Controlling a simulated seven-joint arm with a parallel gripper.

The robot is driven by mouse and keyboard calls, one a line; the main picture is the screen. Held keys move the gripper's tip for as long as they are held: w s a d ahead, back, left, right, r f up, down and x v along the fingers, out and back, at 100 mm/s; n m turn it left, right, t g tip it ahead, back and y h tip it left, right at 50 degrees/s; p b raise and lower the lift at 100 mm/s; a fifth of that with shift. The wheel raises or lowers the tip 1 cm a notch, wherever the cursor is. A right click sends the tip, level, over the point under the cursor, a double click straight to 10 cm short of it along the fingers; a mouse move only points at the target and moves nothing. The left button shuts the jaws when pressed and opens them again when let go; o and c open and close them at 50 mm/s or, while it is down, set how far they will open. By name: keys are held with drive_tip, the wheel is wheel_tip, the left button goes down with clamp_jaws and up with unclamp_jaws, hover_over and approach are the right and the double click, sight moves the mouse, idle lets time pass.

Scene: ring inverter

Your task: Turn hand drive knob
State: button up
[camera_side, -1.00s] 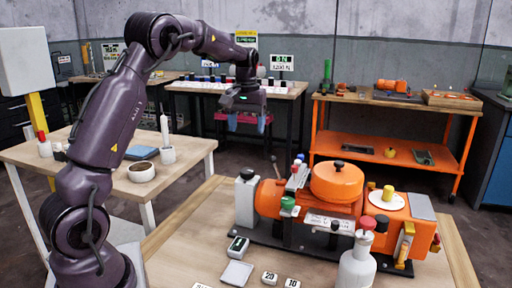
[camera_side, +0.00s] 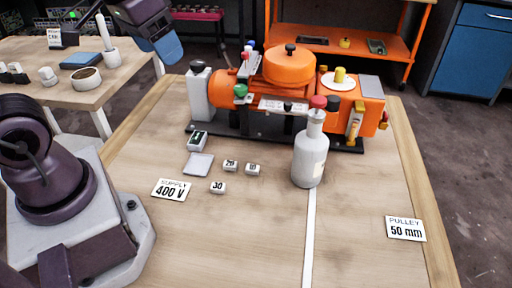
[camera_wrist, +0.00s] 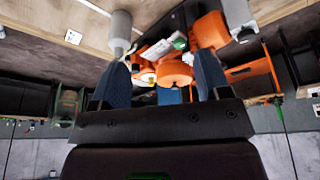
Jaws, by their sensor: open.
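The orange ring machine (camera_side: 285,95) stands on a dark base at the back of the wooden bench. A round orange drum with a black knob (camera_side: 290,48) sits on top. A yellow knob (camera_side: 340,75) stands on a white disc at its right end. I cannot tell which one is the hand drive knob. My gripper is at the top left in the side view, with a blue finger (camera_side: 166,48) showing, in the air left of the machine. In the wrist view my gripper (camera_wrist: 163,82) has its blue fingers apart and empty; the orange drum (camera_wrist: 175,73) shows between them, farther off.
Small number blocks (camera_side: 231,165), a grey plate (camera_side: 198,164), a 400 V card (camera_side: 171,190) and a 50 mm card (camera_side: 405,228) lie on the bench. The front of the bench is mostly clear.

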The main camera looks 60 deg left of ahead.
drive_tip(key=s+d+r+m+t, duration=0.1)
drive_tip(key=s+d+m+t, duration=0.1)
drive_tip(key=s+d, duration=0.15)
drive_tip(key=n+g, duration=0.6)
drive_tip(key=n, duration=0.9)
approach(197, 62)
wheel_tip(197, 62, down, 9)
drive_tip(key=shift+s+f, duration=0.15)
drive_tip(key=shift+f, duration=0.05)
